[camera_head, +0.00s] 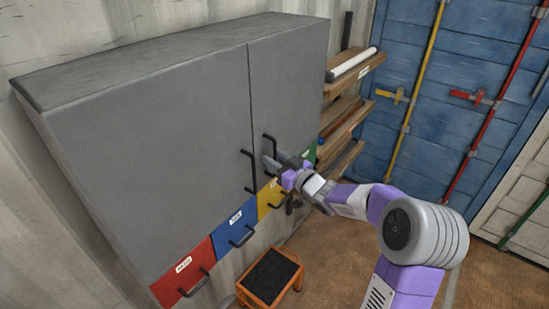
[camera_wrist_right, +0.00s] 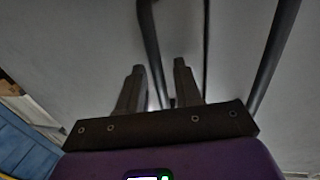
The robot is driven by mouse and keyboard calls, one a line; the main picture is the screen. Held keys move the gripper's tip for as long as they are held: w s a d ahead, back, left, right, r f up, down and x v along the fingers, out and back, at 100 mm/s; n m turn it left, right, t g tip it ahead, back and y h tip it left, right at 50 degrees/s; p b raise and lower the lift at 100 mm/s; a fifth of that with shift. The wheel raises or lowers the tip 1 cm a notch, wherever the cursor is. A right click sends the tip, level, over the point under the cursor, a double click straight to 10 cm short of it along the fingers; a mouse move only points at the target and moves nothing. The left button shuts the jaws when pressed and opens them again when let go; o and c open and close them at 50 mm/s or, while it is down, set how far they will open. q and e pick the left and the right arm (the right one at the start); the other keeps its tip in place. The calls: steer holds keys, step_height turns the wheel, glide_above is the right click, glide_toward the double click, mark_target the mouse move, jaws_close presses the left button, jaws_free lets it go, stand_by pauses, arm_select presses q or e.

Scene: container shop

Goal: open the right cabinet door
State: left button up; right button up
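The grey right cabinet door (camera_head: 287,90) is shut, with a dark seam between it and the left door (camera_head: 150,150). Its black bar handle (camera_head: 270,142) is upright near the seam, and it also shows in the right wrist view (camera_wrist_right: 150,40). My right gripper (camera_head: 274,162) is at the lower part of this handle. In the right wrist view its two fingers (camera_wrist_right: 159,70) are apart, with the bar running between them and gaps beside it. I cannot tell how deep the bar sits. My left gripper is in neither view.
The left door's handle (camera_head: 250,172) is close beside my right gripper. Below are red (camera_head: 182,277), blue (camera_head: 233,228), yellow (camera_head: 268,198) and green drawers. An orange step stool (camera_head: 270,279) stands on the floor. Wooden shelves (camera_head: 345,110) are right of the cabinet.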

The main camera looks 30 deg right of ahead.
steer(key=shift+w, duration=0.3)
jaws_close()
